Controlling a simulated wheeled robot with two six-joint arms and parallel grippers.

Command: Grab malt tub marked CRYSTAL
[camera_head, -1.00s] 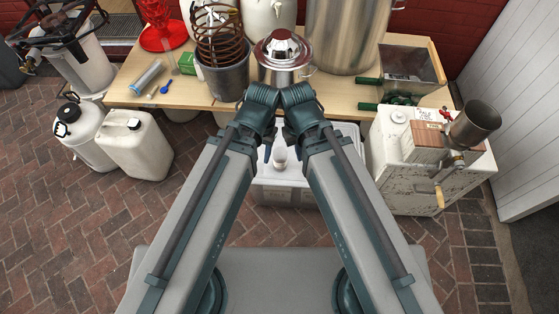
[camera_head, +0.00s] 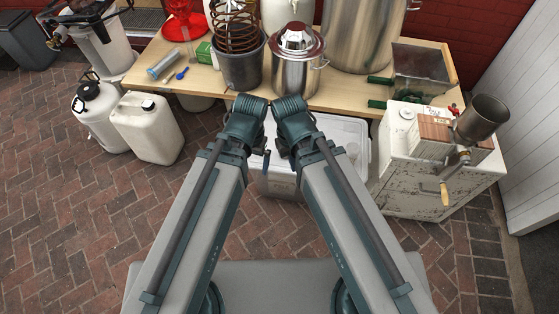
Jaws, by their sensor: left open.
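I cannot make out a malt tub marked CRYSTAL in this view. A tub or jar with a small label reading roughly PALE (camera_head: 437,112) stands partly hidden on the white cabinet, behind the grain mill. My two arms reach forward with their wrists side by side in front of the table. A small part of my left gripper (camera_head: 266,160) shows below its wrist, over the white bin; it is open, with nothing seen in it. My right gripper is hidden behind its own arm.
The wooden table (camera_head: 205,84) holds a coil in a dark bucket (camera_head: 240,68), a steel pot (camera_head: 297,72), a large kettle (camera_head: 362,35) and a grain box (camera_head: 420,66). A white bin (camera_head: 345,140) stands below. The worn cabinet (camera_head: 405,185) carries the mill (camera_head: 484,118). White jerrycans (camera_head: 148,128) stand left; the brick floor is open.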

